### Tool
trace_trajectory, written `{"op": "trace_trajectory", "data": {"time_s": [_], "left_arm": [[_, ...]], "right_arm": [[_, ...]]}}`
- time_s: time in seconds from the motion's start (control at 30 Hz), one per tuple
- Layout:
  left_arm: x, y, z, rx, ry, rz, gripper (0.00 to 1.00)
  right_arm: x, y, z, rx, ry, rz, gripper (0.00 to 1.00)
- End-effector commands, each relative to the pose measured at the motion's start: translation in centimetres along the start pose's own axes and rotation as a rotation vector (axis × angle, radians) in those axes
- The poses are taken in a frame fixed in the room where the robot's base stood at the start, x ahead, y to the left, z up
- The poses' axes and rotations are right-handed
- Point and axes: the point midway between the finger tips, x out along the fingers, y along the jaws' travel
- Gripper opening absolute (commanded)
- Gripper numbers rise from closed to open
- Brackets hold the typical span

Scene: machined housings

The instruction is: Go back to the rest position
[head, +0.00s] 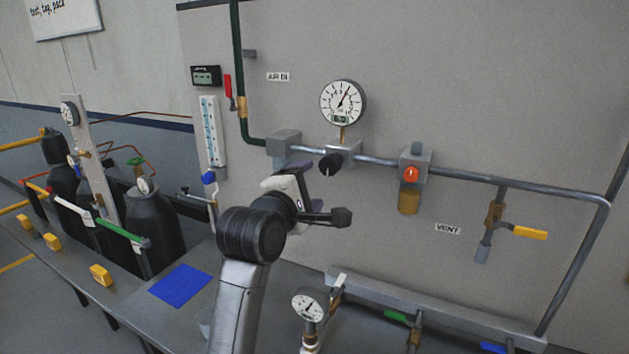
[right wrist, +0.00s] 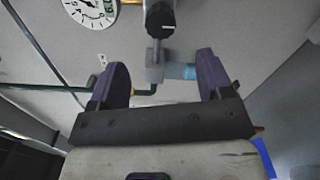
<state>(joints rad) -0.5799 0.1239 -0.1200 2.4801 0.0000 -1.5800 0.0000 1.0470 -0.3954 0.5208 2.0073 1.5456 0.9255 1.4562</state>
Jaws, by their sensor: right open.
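My right gripper (head: 309,187) is in front of the wall panel (head: 480,110), just below and left of the black regulator knob (head: 330,165). Its two purple fingers stand wide apart in the right wrist view (right wrist: 162,64), with nothing held between them. Beyond the fingers, that view shows the black knob (right wrist: 160,20), a grey block and part of the pipe; I see no contact with them. My right arm rises from the bottom of the head view. My left gripper is in neither view.
A round gauge (head: 343,102) is above the knob. An orange-knobbed unit (head: 411,174) and a yellow-handled valve (head: 529,232) are to the right. A blue mat (head: 179,286) lies on the bench at left. A smaller gauge (head: 310,304) stands close to my right forearm.

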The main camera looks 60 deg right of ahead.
Motion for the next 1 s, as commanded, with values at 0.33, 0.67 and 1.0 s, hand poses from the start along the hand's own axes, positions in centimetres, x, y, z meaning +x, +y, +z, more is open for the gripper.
{"op": "trace_trajectory", "data": {"time_s": [0.33, 0.67, 1.0], "left_arm": [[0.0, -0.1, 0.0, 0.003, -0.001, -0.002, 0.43], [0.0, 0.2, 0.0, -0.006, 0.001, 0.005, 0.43], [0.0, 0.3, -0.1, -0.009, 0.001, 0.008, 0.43]], "right_arm": [[-0.5, 0.0, 0.0, 0.0, -0.001, 0.001, 0.73], [-0.5, 0.0, 0.0, 0.0, -0.001, 0.0, 0.73], [-0.6, 1.7, 0.2, -0.214, -0.024, 0.105, 0.73]]}}
